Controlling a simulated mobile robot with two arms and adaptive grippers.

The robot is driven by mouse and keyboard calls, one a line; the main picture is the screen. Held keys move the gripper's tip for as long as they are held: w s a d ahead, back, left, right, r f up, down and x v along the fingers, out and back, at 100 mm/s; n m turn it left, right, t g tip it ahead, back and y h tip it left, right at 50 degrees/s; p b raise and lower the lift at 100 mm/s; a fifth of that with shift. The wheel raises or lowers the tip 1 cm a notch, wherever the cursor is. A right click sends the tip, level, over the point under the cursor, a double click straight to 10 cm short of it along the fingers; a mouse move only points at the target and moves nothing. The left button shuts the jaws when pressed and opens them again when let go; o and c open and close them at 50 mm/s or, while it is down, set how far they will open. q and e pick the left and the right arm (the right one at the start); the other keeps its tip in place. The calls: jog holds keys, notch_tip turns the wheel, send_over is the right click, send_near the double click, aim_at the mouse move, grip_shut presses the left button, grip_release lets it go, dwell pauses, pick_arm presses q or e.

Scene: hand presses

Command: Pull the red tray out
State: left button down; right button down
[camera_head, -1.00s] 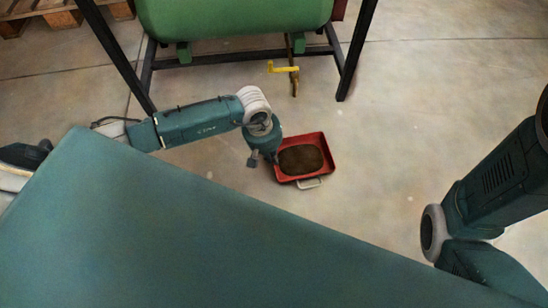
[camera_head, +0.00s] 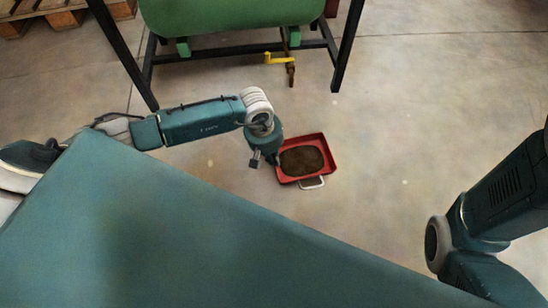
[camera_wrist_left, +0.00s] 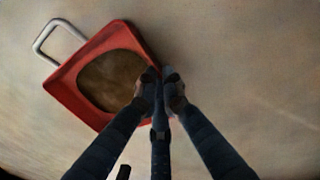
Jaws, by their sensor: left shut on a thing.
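The red tray (camera_head: 328,160) lies on the floor in front of the green machine, clear of its frame, with a dark brown patch inside and a pale handle on its near side. It also shows in the left wrist view (camera_wrist_left: 72,94), its handle at the upper left. My left gripper (camera_head: 270,160) is at the tray's left edge. In the left wrist view its fingers (camera_wrist_left: 162,88) are closed together on the tray's rim. The fingertips partly cover that rim. My right arm shows at the right, but its gripper is out of view.
The green machine (camera_head: 230,14) stands on a dark metal frame (camera_head: 348,45) at the back. A yellow valve handle (camera_head: 277,59) hangs below it. A wooden pallet (camera_head: 60,18) is at the upper left. The floor right of the tray is open.

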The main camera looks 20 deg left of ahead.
pick_arm(q)
jog(key=c, duration=1.8)
grip_release()
jog(key=shift+c, duration=0.2)
notch_tip(320, 180, up, 12)
jog(key=s+a, duration=0.1)
jog(key=shift+a, duration=0.3)
jog(key=shift+s+f, duration=0.1)
jog(key=shift+s, duration=0.05)
